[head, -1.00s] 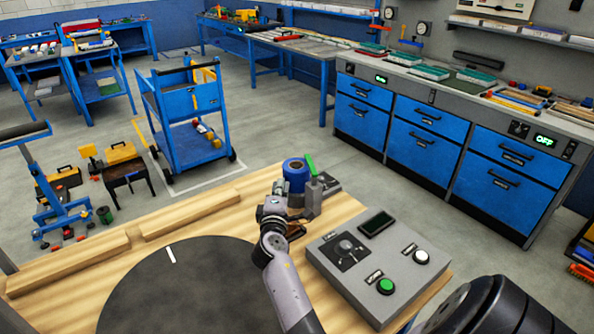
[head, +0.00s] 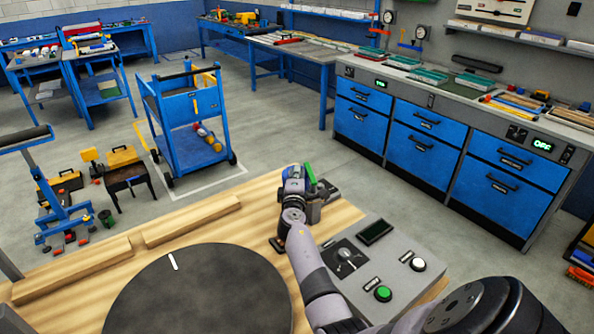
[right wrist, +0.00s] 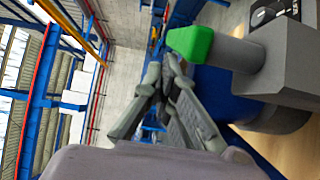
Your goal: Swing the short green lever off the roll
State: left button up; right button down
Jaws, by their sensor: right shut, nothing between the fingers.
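The short green lever (head: 310,174) stands at the tape holder on the far edge of the wooden bench, just right of my right gripper (head: 295,172). In the right wrist view its green end (right wrist: 190,43) sits on a grey arm, close to the right of my fingers (right wrist: 165,85). The blue roll (right wrist: 240,92) shows below and behind the grey arm there. In the head view my gripper and wrist hide most of the roll. My right gripper is shut and empty. Whether it touches the lever I cannot tell. My left gripper is not in view.
A grey control box (head: 372,262) with a dial and green and white buttons stands right of my right arm. A dark round disc (head: 200,295) lies on the bench (head: 262,215) at the left. Wooden strips (head: 190,222) line the bench's far edge.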

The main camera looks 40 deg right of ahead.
jog(key=shift+f, duration=0.1)
jog(key=b, duration=0.1)
jog(key=m+g+h+b, duration=0.1)
jog(key=b, duration=0.1)
jog(key=shift+w+d+f+g, duration=0.1)
jog(key=shift+d+f+g, duration=0.1)
jog(key=shift+d+g, duration=0.15)
jog(key=shift+d+b, duration=0.15)
jog(key=shift+b, duration=0.3)
jog(key=shift+d+r, duration=0.25)
jog(key=shift+d, duration=0.05)
